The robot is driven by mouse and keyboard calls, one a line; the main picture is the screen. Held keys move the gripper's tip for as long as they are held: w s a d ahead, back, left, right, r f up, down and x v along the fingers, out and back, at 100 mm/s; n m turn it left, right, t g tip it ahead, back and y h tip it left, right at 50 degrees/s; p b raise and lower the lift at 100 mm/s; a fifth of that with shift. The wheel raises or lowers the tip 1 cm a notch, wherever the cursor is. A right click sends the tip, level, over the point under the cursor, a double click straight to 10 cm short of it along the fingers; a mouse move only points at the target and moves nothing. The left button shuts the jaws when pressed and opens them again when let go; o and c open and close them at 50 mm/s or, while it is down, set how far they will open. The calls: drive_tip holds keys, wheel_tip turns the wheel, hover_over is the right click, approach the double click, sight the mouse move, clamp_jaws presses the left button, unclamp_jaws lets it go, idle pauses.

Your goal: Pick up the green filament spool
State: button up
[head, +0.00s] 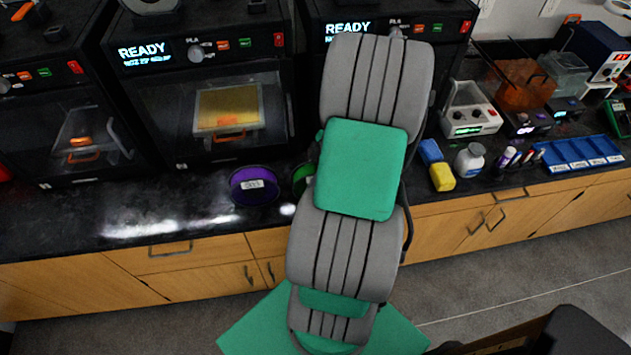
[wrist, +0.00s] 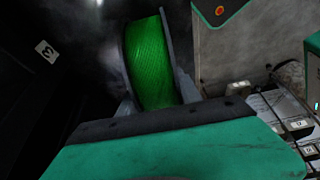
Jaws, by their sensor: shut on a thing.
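The green filament spool (wrist: 153,62) stands on edge between the fingers of my gripper (wrist: 156,98) in the wrist view. The gripper is shut on it, with grey fingers at its lower left and lower right. In the head view only a sliver of the green spool (head: 301,178) shows at the left edge of my arm, by the counter's front. My arm hides the rest of it and the gripper there. I cannot tell if the spool is clear of the counter.
A purple spool (head: 254,185) is just left of the green one on the black counter (head: 130,212). Printers (head: 205,90) stand behind. The counter's left front is clear.

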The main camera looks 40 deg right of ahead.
clamp_jaws()
